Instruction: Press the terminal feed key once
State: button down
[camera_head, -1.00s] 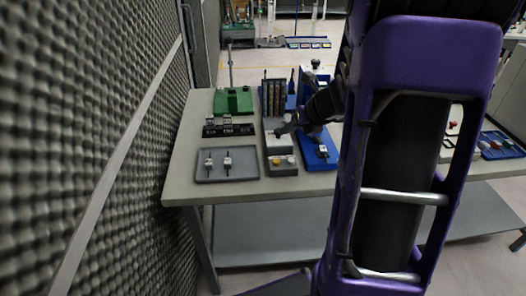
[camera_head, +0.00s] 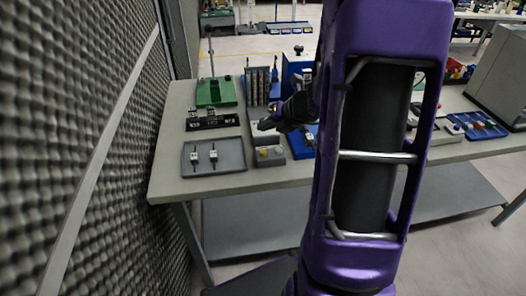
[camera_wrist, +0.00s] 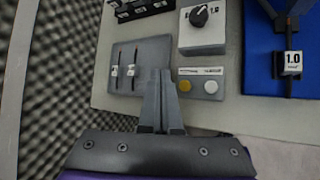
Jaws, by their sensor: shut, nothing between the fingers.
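A small grey box with a yellow button and a pale button (camera_wrist: 197,84) lies at the table's front, right of a grey tray, in the wrist view. It also shows in the head view (camera_head: 269,156). Its label is too small to read, so I cannot tell which button is the feed key. My gripper (camera_wrist: 158,70) is shut and empty, its fingertips just left of the box in the wrist picture, over the tray's right side. I see no contact with the buttons.
A box with a black knob (camera_wrist: 203,38) stands behind the buttons. The grey tray (camera_head: 228,166) holds two small labelled tools. A blue tray (camera_wrist: 262,75) lies to the right. A green block (camera_head: 215,93) and a dark rack stand farther back. A foam wall (camera_head: 70,120) borders the left.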

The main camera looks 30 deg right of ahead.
jog(key=shift+f+b, duration=1.85)
jog(key=shift+f, duration=1.35)
jog(key=shift+f, duration=0.1)
jog(key=shift+f+b, duration=0.3)
jog(key=shift+f+b, duration=0.45)
jog(key=shift+f, duration=0.1)
jog(key=shift+r+p, duration=0.95)
jog(key=shift+r, duration=0.05)
notch_tip(320, 180, up, 3)
jog(key=p, duration=0.3)
jog(key=shift+r, duration=0.95)
